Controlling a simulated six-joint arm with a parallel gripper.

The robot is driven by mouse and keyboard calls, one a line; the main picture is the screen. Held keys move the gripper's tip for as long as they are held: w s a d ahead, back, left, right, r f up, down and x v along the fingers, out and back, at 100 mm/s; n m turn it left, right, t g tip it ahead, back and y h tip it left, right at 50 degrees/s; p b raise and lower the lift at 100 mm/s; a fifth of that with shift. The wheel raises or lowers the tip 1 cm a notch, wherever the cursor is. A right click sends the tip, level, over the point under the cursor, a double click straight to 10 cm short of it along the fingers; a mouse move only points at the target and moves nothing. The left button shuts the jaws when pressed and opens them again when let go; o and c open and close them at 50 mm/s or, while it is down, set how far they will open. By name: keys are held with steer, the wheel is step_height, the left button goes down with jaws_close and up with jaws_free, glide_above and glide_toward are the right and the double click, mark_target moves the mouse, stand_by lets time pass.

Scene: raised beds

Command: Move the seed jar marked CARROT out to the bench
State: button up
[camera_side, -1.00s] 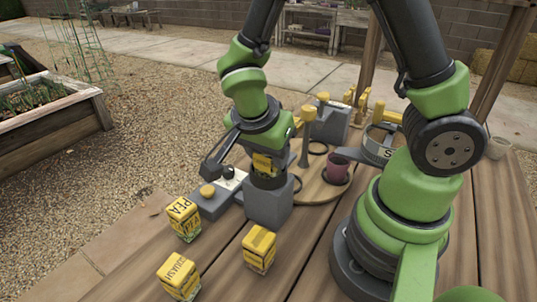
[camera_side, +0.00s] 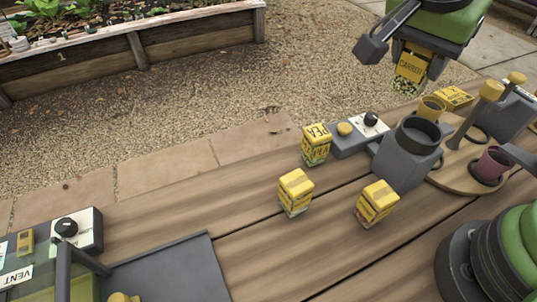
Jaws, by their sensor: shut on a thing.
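The CARROT jar (camera_side: 411,68) is a yellow-labelled jar with seeds showing in its lower part. My gripper (camera_side: 404,60) is shut on it at the upper right, holding it raised and tilted above and behind the grey holder (camera_side: 405,168). The holder has a round dark opening on top and stands on the wooden bench (camera_side: 250,225). The PEA jar (camera_side: 316,144) stands on the bench left of the holder. Two more yellow-topped jars, a left one (camera_side: 295,192) and a right one (camera_side: 377,204), stand nearer the camera; their labels are not readable now.
A control box (camera_side: 348,143) with a yellow button and black knob adjoins the holder. A VENT box (camera_side: 85,229) and grey tray (camera_side: 170,270) are at lower left. Middle-left bench is clear.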

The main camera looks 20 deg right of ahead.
steer(key=w+a+f+n+t+y, duration=0.1)
steer(key=w+a+f+n, duration=0.2)
steer(key=a+n, duration=0.3)
steer(key=w+a+f+n+t+y, duration=0.1)
steer(key=w+a+f+n+y, duration=0.2)
steer(key=a, duration=0.4)
steer(key=w+a+f+n+t, duration=0.1)
steer(key=w+a+f+n, duration=0.15)
steer(key=a+n, duration=0.4)
steer(key=shift+m, duration=0.25)
steer(key=shift+s+a+f, duration=0.1)
steer(key=shift+a+f, duration=0.05)
steer(key=shift+f, duration=1.55)
steer(key=shift+s+a+f, duration=0.1)
steer(key=shift+a+f, duration=0.1)
steer(key=shift+f, duration=1.55)
steer(key=shift+s+a+f, duration=0.1)
steer(key=shift+a+f, duration=0.05)
steer(key=shift+f, duration=1.55)
steer(key=shift+f, duration=0.1)
steer(key=o, duration=1)
steer(key=shift+c, duration=0.2)
